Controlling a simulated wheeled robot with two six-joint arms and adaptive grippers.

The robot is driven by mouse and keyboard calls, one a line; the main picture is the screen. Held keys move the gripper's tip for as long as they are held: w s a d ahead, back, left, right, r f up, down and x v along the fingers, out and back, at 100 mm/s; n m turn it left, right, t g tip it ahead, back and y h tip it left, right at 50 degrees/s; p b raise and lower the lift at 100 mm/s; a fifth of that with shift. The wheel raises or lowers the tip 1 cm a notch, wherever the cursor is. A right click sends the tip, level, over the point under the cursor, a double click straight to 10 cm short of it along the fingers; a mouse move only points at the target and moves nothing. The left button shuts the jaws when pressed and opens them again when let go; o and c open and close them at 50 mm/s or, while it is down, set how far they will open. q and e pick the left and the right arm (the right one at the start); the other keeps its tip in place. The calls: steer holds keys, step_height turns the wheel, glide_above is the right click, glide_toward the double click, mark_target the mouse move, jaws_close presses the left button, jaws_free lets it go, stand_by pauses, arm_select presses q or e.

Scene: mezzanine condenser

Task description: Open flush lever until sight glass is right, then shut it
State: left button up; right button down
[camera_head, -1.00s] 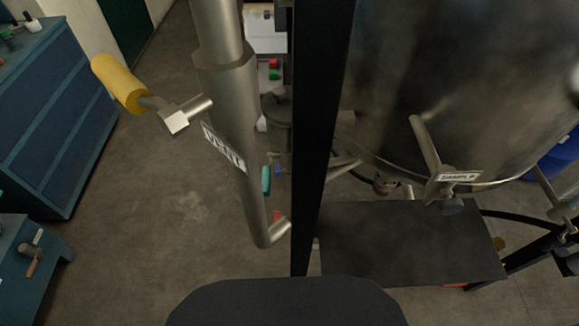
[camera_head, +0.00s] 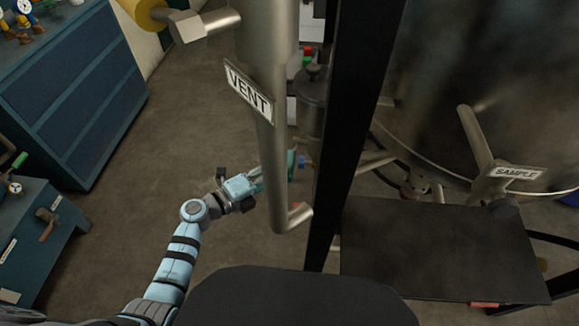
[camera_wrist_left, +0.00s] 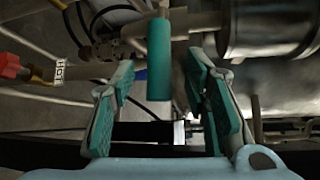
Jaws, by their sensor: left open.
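My left gripper (camera_head: 258,184) reaches in behind the vent pipe in the head view, partly hidden by it. In the left wrist view my left gripper (camera_wrist_left: 163,105) is open, its teal-padded fingers spread wide. A teal cylindrical handle (camera_wrist_left: 159,62) hangs down between and beyond the fingertips, with nothing seen gripping it. It looks like a lever grip, but no flush label is readable. In the head view a bit of teal (camera_head: 291,162) shows just right of the pipe. I cannot identify a sight glass. My right gripper is not in view.
The vent pipe (camera_head: 264,130) with its VENT tag and a black post (camera_head: 358,120) stand close by my left arm. A SAMPLE valve (camera_head: 478,150) sits on the big tank at right. A red-handled valve (camera_wrist_left: 12,66) shows at left in the wrist view.

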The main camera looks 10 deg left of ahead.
mark_target(292, 158)
arm_select(q)
steer(key=b+x, duration=0.1)
steer(key=x, duration=0.4)
steer(key=shift+f, duration=0.1)
steer(key=shift+c, duration=0.3)
jaws_close()
